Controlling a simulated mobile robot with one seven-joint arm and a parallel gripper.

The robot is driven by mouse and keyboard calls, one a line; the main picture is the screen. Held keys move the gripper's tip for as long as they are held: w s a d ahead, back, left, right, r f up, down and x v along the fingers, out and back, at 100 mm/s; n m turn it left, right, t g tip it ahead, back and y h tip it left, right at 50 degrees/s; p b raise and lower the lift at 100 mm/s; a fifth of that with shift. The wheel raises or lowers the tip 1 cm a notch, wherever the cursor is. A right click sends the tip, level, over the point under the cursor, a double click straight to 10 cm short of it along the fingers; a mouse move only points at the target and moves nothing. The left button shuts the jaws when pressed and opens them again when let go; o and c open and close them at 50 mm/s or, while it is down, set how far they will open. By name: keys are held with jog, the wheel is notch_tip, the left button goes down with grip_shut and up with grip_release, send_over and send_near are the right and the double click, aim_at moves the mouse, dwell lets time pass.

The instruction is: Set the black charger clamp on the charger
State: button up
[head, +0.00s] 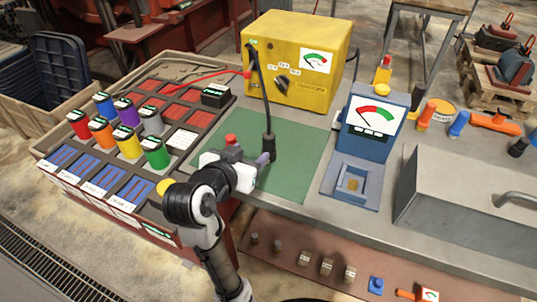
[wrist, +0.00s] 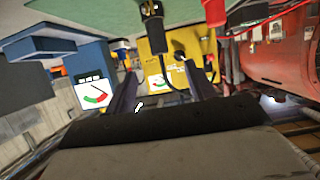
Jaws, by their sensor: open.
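The yellow charger (head: 291,72) stands at the back of the bench, with a dial on its front and a dark knob. It shows upside down in the wrist view (wrist: 157,68). The black charger clamp (head: 268,146) stands roughly upright over the green mat, its black cable looping up to the charger's left side. In the wrist view the black clamp (wrist: 155,36) appears beyond my fingertips, near the gap between them. My gripper (head: 262,160) is open and close beside the clamp's lower end. Whether a finger touches it, I cannot tell.
A blue meter box (head: 370,118) stands right of the green mat (head: 305,160). A small red object (head: 231,140) is just behind my gripper. A tray of coloured cups (head: 128,142) lies left. A red cable (head: 200,77) runs left from the charger. The mat's right part is clear.

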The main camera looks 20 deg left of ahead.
aim_at(266, 139)
jog(key=b+x, duration=0.1)
jog(key=x, duration=0.5)
jog(key=shift+w+d, duration=0.1)
jog(key=shift+w, duration=0.15)
jog(key=shift+p+x, duration=0.75)
jog(key=shift+x, duration=2.15)
jog(key=shift+d+r, duration=0.1)
jog(key=shift+r, duration=0.1)
grip_shut()
